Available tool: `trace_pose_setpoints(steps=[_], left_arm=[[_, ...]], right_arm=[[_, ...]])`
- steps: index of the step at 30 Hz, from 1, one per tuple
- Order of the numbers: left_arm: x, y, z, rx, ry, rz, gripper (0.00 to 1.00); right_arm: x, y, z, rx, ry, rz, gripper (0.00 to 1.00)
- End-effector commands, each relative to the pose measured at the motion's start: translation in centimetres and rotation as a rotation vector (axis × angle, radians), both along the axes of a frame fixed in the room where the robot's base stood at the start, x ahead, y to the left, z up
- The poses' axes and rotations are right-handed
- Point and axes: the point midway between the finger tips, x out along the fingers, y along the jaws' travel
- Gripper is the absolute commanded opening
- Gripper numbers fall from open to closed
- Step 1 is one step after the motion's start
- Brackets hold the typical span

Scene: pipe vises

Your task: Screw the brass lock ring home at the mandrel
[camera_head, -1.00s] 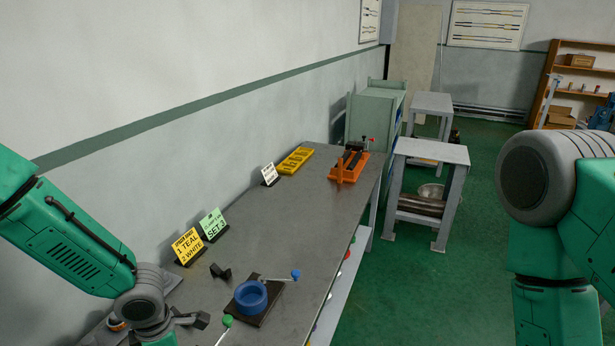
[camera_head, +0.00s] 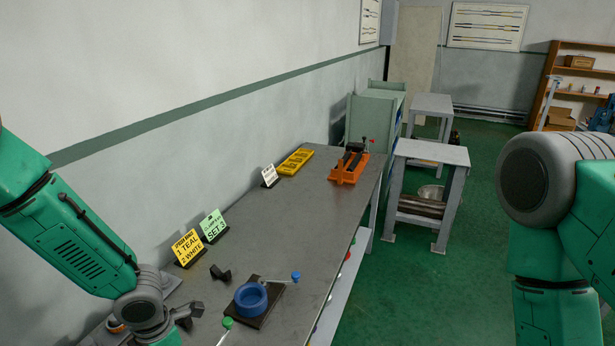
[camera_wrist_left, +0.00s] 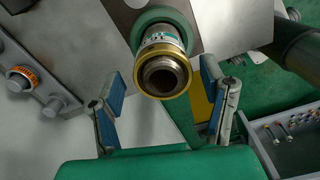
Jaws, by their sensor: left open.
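In the left wrist view a brass ring (camera_wrist_left: 186,83) sits around the near end of a hollow, metal cylinder, the mandrel (camera_wrist_left: 162,42), which has a band of teal lettering and a green collar behind it. My left gripper (camera_wrist_left: 164,108) is open, with one finger on each side below the ring and a gap to it. Nothing is between the fingers. In the head view the left gripper (camera_head: 190,314) is at the lower left, and the mandrel is not visible there. My right arm shows at the right, but its gripper is out of view.
A blue ring fixture (camera_head: 251,297) with a lever stands on the bench (camera_head: 290,225). Yellow and green sign cards (camera_head: 188,248) stand near the wall. An orange vise (camera_head: 349,167) and a yellow tray (camera_head: 295,161) are at the far end. The bench middle is clear.

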Motion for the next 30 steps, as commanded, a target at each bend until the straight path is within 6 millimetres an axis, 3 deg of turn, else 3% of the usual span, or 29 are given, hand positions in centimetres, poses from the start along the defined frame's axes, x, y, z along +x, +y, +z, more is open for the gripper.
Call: trace_pose_setpoints(steps=[5,18,26,30], left_arm=[[-0.07,0.02,0.03,0.003,-0.001,0.219,0.65],[-0.33,-0.03,0.0,0.002,0.0,1.107,0.65],[-0.37,-0.04,0.0,0.002,0.0,1.339,0.65],[-0.36,-0.14,0.0,0.003,0.0,1.639,0.65]], right_arm=[[0.0,0.0,0.0,0.0,0.0,0.0,0.4],[-0.01,0.0,0.0,0.0,0.0,0.0,0.4],[-0.01,0.0,0.0,0.0,0.0,0.0,0.4],[0.0,0.0,0.0,0.0,0.0,0.0,0.4]])
